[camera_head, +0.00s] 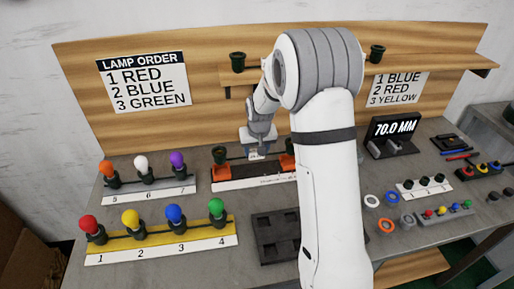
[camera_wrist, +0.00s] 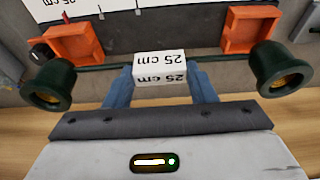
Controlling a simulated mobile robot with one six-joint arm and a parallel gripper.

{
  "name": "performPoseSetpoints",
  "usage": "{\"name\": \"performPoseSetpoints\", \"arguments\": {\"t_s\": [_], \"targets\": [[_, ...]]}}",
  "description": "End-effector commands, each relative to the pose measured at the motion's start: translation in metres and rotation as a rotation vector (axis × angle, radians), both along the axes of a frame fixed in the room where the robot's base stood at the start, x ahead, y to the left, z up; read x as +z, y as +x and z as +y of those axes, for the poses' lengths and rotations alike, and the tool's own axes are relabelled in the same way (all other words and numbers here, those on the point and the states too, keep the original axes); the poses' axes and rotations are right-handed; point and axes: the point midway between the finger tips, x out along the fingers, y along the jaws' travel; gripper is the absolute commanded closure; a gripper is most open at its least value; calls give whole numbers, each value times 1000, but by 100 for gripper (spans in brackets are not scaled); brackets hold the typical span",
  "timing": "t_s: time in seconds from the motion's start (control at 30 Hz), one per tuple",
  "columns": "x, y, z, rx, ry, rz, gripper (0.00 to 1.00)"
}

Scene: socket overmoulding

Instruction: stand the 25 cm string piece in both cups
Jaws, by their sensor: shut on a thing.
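My gripper (camera_head: 257,154) is shut on the 25 cm string piece at its white label (camera_wrist: 160,68), between the blue fingers (camera_wrist: 161,84). The piece is a thin dark cord with a dark green socket at each end, one left (camera_wrist: 48,86) and one right (camera_wrist: 283,70) in the wrist view. Two orange cups, left (camera_wrist: 73,43) and right (camera_wrist: 249,29), lie just beyond the sockets there. In the head view a socket (camera_head: 220,154) shows just above the left cup (camera_head: 221,171). My arm partly hides the right cup (camera_head: 287,162). I cannot tell whether the sockets touch the cups.
The cups stand on a long fixture with a white ruled strip (camera_head: 240,183). Lamp strings on a white board (camera_head: 150,190) and a yellow board (camera_head: 160,243) lie left. A dark tray (camera_head: 272,240) is in front. The wooden back panel (camera_head: 210,125) stands behind.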

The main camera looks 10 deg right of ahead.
Motion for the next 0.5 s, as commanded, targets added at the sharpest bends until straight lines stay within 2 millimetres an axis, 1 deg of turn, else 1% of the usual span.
{"name": "performPoseSetpoints", "arguments": {"t_s": [0.03, 0.2, 0.5], "targets": [[-9, 0, 0, 0, 0, 0, 75], [-18, 0, 1, 1, 0, -1, 75], [-19, 0, 1, 1, 0, -1, 75]]}}
